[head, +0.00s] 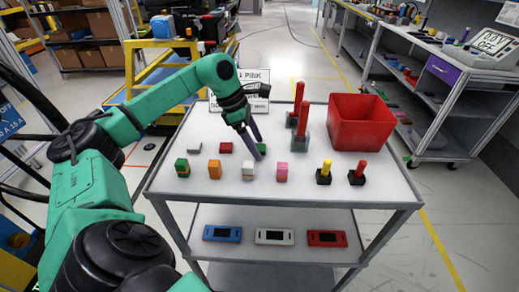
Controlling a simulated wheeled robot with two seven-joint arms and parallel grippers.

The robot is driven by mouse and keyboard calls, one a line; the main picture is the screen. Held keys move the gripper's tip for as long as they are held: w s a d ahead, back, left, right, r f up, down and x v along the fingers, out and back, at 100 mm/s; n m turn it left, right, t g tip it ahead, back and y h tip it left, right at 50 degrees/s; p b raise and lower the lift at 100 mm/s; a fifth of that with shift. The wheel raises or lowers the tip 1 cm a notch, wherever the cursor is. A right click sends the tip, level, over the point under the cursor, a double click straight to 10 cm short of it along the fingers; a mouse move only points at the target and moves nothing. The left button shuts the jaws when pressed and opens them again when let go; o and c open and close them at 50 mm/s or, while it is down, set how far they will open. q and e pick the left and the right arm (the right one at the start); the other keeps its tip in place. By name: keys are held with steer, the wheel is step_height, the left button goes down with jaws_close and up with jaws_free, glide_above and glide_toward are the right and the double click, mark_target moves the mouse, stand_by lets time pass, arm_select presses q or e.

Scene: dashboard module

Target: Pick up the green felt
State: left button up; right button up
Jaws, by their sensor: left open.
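Two green items show on the white tabletop, and I cannot tell for sure which is the green felt. A small dark green block (262,148) is in the back row, partly hidden behind my left gripper's fingers. A block with a green top and a reddish lower part (182,167) stands at the left end of the front row. My left gripper (256,143) is open and points down over the middle of the table, just above or beside the back-row green block. I cannot tell whether it touches. My right gripper is not in view.
Orange (214,169), white (249,171) and pink (282,172) blocks line the front row, with yellow (325,173) and red (357,174) pegs in black bases. Tall red sticks (302,119) and a red bin (358,122) stand behind, right. The front edge is clear.

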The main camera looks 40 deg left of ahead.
arm_select(q)
jaws_close()
steer(key=shift+r, duration=0.1)
